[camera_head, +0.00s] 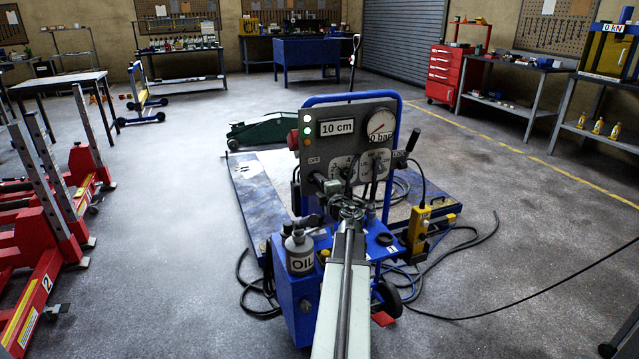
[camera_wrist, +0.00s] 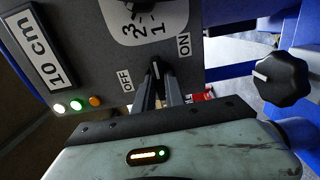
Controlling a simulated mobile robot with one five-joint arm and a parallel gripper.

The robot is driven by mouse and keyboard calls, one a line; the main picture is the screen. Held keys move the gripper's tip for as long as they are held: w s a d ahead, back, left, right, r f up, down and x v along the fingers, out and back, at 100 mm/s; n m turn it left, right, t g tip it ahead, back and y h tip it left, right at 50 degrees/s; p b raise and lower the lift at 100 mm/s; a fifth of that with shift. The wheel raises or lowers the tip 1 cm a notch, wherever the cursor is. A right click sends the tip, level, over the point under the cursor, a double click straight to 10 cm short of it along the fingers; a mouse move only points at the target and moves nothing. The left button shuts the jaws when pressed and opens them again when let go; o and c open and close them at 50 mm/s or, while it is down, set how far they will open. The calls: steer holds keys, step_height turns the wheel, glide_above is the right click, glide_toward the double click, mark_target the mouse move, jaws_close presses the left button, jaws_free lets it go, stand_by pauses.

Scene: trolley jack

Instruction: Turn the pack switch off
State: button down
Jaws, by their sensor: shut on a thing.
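The pack switch (camera_wrist: 156,70) is a small dark knob with a pale pointer mark, on the grey panel (camera_wrist: 95,30) of the blue trolley. In the wrist view the OFF label (camera_wrist: 125,81) is to its left and the ON label (camera_wrist: 184,46) to its right. The mark points roughly up the picture, between the labels; its exact setting is hard to tell. My gripper (camera_wrist: 160,82) is shut on the switch, its two fingers hiding the sides. In the head view my gripper (camera_head: 337,188) reaches the lower left of the panel and hides the switch.
The panel has a 10 cm display (camera_head: 337,127), a gauge (camera_head: 380,124) reading about 0 bar, and indicator lamps. A black knob (camera_wrist: 281,78) sits right of my gripper. An oil can (camera_head: 300,252) stands on the trolley. Cables lie on the floor to the right.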

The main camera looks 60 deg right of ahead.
steer(key=shift+n, duration=8.8)
steer(key=c, duration=1.4)
jaws_free()
steer(key=shift+s, duration=0.1)
